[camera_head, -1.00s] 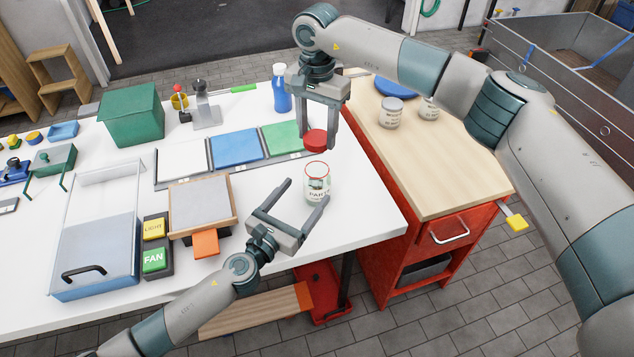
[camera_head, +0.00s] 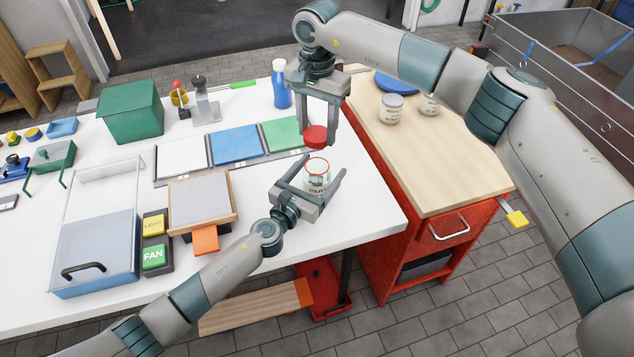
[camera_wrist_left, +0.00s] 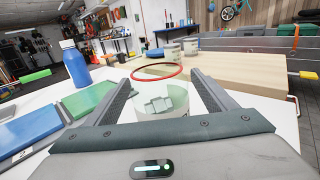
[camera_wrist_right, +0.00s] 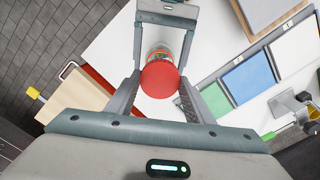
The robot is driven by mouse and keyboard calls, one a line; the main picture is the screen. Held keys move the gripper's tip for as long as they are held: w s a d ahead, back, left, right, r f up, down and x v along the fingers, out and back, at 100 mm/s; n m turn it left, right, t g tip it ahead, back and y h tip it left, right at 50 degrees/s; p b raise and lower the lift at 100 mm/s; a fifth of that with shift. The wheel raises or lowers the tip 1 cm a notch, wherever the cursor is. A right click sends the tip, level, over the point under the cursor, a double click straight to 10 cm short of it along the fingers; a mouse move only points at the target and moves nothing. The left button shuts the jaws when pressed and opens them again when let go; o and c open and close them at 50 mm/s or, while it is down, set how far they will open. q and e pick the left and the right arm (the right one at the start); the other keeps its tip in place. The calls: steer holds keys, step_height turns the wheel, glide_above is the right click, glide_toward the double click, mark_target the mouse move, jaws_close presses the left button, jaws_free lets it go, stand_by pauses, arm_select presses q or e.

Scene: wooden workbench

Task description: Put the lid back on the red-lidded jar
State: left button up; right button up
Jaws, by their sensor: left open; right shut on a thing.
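The clear glass jar (camera_head: 317,185) with a red rim and a printed label stands upright on the white bench near its right edge. My left gripper (camera_head: 314,170) is open, with its fingers on either side of the jar. In the left wrist view the jar (camera_wrist_left: 160,103) shows between the fingers, with gaps that look clear. My right gripper (camera_head: 317,140) is shut on the red lid (camera_head: 316,135) and holds it above the jar, slightly toward the back. In the right wrist view the lid (camera_wrist_right: 160,79) hides part of the jar.
A blue bottle (camera_head: 281,85) stands behind the lid. White, blue and green panels (camera_head: 235,145) lie to the left. A wooden-topped red cabinet (camera_head: 440,170) with two tins (camera_head: 390,109) stands at the right. The bench's front right corner is clear.

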arm_select(q)
steer(key=shift+x, duration=1.55)
steer(key=shift+c, duration=0.4)
steer(key=c, duration=1.5)
steer(key=shift+c, duration=0.2)
arm_select(e)
steer(key=shift+f, duration=2.5)
